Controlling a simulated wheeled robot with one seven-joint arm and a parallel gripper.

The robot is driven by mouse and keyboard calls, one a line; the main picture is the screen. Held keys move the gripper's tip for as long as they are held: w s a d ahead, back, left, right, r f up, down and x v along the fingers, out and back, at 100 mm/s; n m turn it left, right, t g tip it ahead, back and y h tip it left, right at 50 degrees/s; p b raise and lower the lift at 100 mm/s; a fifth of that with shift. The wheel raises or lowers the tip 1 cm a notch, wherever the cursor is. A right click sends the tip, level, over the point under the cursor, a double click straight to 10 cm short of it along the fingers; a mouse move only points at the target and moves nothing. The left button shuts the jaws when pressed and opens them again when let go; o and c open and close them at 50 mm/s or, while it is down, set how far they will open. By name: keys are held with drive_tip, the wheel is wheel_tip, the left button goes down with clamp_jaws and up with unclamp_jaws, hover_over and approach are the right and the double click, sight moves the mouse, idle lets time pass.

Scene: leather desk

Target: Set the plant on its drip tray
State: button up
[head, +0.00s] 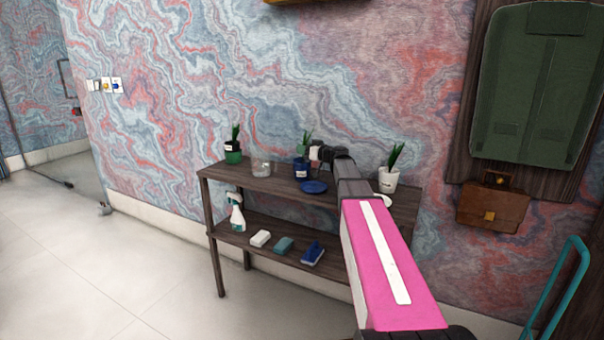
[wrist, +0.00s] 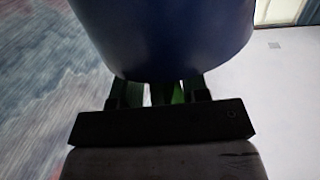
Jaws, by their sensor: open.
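A dark blue pot (head: 302,169) with a green plant stands on the shelf's top board in the head view. A flat blue drip tray (head: 314,187) lies just in front of and to the right of it, apart from the pot. My gripper (head: 319,154) is open close to the plant's right side, level with the pot's upper part. The pot hides the fingertips; contact cannot be told.
A plant in a green pot (head: 233,156) and a clear glass dish (head: 261,168) stand to the left. A plant in a white pot (head: 388,179) stands right, by a white saucer (head: 386,199). The lower board holds a spray bottle (head: 236,214) and cleaning items.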

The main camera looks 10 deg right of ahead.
drive_tip(key=shift+a, duration=0.1)
clamp_jaws()
idle(1.3)
